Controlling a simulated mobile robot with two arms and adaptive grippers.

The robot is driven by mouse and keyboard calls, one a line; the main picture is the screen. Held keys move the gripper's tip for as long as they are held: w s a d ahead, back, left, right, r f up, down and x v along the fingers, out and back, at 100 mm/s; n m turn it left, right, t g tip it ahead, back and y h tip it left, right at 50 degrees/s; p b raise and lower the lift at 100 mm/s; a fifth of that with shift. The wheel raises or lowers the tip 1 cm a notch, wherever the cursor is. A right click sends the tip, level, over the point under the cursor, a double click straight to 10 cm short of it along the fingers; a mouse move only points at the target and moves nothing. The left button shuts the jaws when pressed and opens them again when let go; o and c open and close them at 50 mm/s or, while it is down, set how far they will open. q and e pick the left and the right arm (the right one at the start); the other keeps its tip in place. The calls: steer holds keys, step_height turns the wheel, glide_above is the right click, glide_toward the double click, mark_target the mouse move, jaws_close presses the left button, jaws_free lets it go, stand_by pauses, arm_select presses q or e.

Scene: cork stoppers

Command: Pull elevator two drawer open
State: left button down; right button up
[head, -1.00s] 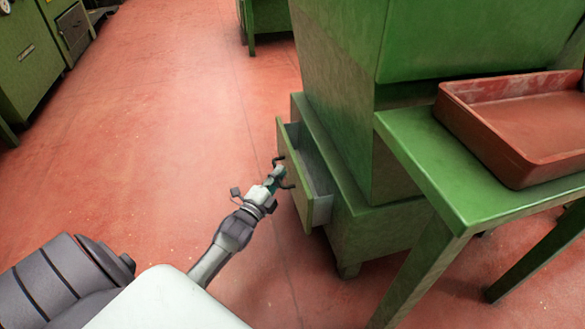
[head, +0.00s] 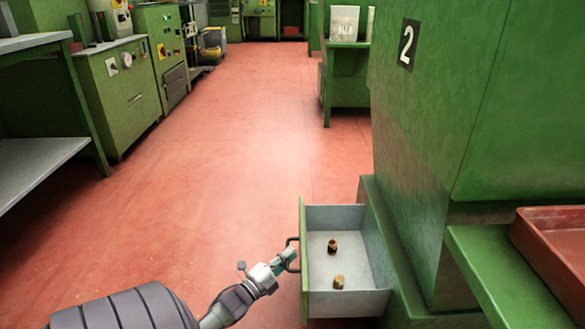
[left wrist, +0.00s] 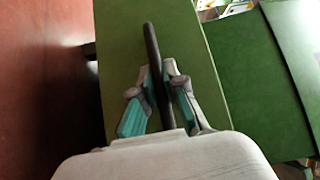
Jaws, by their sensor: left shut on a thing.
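The drawer (head: 348,302) at the base of the green elevator (head: 415,110) marked with a 2 stands pulled out to the left. Its green front (head: 303,235) carries a dark bar handle (head: 292,252). Two cork stoppers lie inside, one farther back (head: 332,246) and one nearer (head: 339,282). My left gripper (head: 289,257) is at the handle, outside the front. In the left wrist view the handle (left wrist: 152,60) runs between the two fingers of my left gripper (left wrist: 160,80), which is shut on it. My right gripper is not in view.
A green table (head: 490,275) with a red tray (head: 550,250) stands at the right. Green cabinets (head: 118,95) line the left, and another green table (head: 346,85) stands farther back. The red floor (head: 220,150) left of the drawer is clear.

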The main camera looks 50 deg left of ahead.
arm_select(q)
steer(key=c, duration=1.2)
jaws_free()
steer(key=s+d+f, duration=0.1)
steer(key=s, duration=1.1)
steer(key=shift+f, duration=0.35)
